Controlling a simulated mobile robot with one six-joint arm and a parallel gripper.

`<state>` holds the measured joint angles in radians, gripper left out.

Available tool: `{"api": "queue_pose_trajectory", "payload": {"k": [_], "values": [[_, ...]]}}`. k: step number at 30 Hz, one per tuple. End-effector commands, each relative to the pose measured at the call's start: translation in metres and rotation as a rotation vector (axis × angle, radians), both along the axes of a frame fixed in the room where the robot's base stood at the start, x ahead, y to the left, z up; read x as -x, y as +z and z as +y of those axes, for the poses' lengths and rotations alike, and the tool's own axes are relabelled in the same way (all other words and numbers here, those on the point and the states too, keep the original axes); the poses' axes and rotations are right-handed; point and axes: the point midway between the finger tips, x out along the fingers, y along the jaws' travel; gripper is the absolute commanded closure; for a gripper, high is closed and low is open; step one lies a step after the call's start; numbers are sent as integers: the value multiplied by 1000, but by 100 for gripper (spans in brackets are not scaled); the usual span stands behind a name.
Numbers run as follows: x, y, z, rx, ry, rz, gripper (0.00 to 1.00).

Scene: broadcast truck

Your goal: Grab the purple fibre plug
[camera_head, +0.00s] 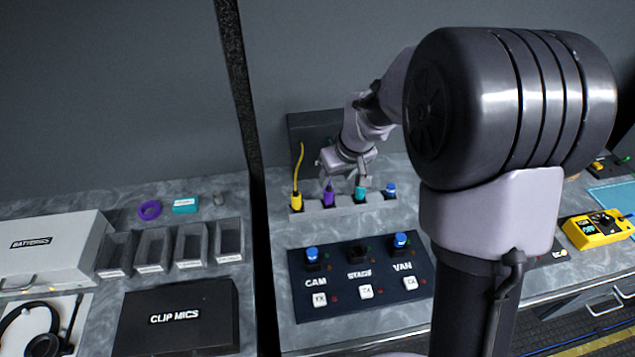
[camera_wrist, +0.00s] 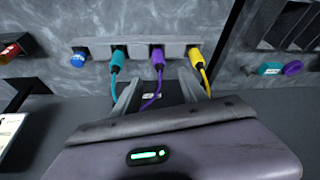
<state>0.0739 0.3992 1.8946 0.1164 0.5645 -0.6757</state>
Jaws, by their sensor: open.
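The purple fibre plug (camera_head: 328,196) stands upright in a grey socket strip on the counter, between the yellow plug (camera_head: 296,199) and the teal plug (camera_head: 360,193). In the wrist view the purple plug (camera_wrist: 157,60) is near the middle, its cable trailing toward me. My gripper (camera_head: 344,176) is open and empty, close above the strip. In the wrist view its two fingers (camera_wrist: 158,88) lie on either side of the purple cable, short of the plug body. The left finger is near the teal plug (camera_wrist: 117,61) and the right one near the yellow plug (camera_wrist: 197,59). Contact cannot be told.
A blue-topped piece (camera_head: 390,190) sits at the strip's right end. A CAM/STAGE/VAN button panel (camera_head: 335,290) lies in front. A dark post (camera_head: 247,150) stands to the left. Beyond it are grey bins (camera_head: 190,245) and a CLIP MICS case (camera_head: 175,317).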

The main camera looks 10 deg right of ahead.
Motion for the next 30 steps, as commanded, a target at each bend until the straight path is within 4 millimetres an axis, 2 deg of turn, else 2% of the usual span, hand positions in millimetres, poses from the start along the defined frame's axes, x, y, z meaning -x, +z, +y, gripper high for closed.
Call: {"api": "queue_pose_trajectory", "payload": {"k": [1,6,13,19,25,26,30], "values": [[-5,-20,1,0,1,3,50],[-20,-56,6,0,0,1,50],[-29,-76,7,-1,-1,1,50],[-42,-113,9,-1,-1,2,50],[-44,-112,9,-1,-2,0,50],[-44,-112,9,-1,-2,0,54],[-44,-112,9,-1,-2,0,81]]}}
